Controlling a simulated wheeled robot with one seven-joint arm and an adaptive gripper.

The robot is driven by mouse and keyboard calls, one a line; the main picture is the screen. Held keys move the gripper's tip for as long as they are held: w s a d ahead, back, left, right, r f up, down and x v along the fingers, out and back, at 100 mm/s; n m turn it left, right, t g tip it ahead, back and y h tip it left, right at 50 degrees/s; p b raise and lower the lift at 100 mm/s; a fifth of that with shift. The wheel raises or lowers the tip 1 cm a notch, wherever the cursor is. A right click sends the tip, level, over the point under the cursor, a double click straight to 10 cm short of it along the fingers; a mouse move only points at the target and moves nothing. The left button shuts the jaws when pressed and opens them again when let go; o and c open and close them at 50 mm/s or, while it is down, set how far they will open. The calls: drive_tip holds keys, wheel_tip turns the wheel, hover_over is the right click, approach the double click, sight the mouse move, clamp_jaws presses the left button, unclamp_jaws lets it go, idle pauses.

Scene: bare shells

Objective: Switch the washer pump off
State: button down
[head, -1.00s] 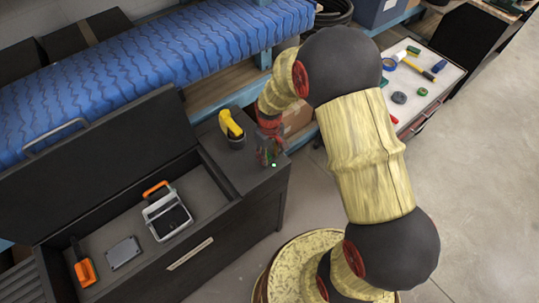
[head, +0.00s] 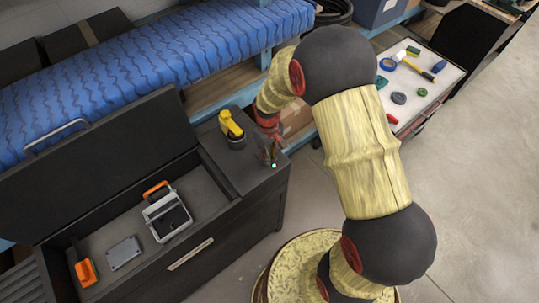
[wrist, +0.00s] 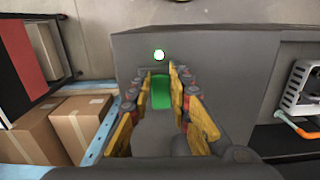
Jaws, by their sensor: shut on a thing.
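My gripper (head: 267,153) is over the right end of a dark chest's top in the head view. In the wrist view its yellow and red fingers (wrist: 161,100) are closed around a green switch-like part (wrist: 160,88) on a dark grey surface. A small lit lamp (wrist: 159,56) is just beyond the fingertips. It glows green in the head view (head: 274,165). The fingers hide the lower part of the green piece, so I cannot tell its exact position. No label naming the washer pump is readable.
A yellow-handled tool (head: 231,125) stands close left of my gripper. The open chest (head: 205,195) holds a grey lantern-like case (head: 166,213) and an orange item (head: 86,272). Cardboard boxes (wrist: 78,126) lie left in the wrist view.

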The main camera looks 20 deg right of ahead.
drive_tip(key=shift+w+a+r+g+h+p, duration=0.1)
drive_tip(key=shift+w+r+g+h+p, duration=0.1)
drive_tip(key=shift+g+p, duration=0.4)
drive_tip(key=shift+w+r+g+h+p, duration=0.1)
drive_tip(key=shift+w+g+h+p, duration=0.15)
drive_tip(key=shift+g, duration=0.55)
drive_tip(key=c, duration=1.8)
unclamp_jaws()
drive_tip(key=shift+o, duration=0.8)
drive_tip(key=v, duration=1.1)
drive_tip(key=shift+r, duration=0.4)
drive_tip(key=shift+w, duration=0.15)
